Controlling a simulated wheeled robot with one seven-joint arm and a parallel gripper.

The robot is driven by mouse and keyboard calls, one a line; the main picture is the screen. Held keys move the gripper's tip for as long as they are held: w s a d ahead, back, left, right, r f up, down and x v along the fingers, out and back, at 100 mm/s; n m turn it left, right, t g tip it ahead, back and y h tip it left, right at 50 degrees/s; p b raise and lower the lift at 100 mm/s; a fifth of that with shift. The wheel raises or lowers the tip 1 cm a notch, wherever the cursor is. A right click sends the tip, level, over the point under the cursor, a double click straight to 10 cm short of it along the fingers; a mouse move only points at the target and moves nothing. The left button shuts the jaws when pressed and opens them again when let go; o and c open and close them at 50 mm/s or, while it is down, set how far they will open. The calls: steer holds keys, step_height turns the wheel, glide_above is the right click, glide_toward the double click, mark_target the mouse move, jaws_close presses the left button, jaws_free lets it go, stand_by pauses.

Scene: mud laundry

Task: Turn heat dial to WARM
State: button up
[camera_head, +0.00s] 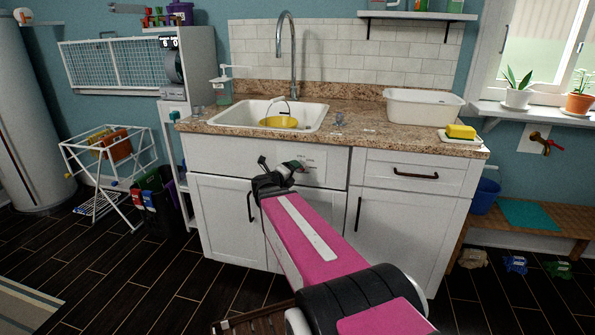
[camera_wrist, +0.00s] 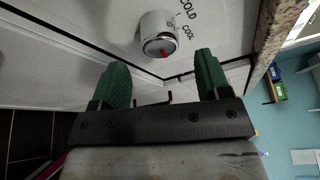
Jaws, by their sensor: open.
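The heat dial (camera_wrist: 158,42) is a short white and chrome knob with a red pointer mark, on a white panel with black lettering. COLD and COOL can be read beside it; a WARM label is not visible. My gripper (camera_wrist: 162,62) has green fingers spread apart and empty. The dial lies ahead of the gap between the fingertips, apart from them. In the head view, my gripper (camera_head: 280,172) is in front of the white panel (camera_head: 313,166) under the sink, and the dial is hidden there behind it.
The granite countertop (camera_head: 350,122) overhangs the panel, with a sink (camera_head: 303,116) holding a yellow bowl (camera_head: 279,122). Cabinet doors with black handles lie below. A drying rack (camera_head: 103,165) stands left and a bench (camera_head: 535,220) right.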

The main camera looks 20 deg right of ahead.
steer(key=v, duration=0.6)
steer(key=shift+w, duration=0.1)
stand_by(0.3)
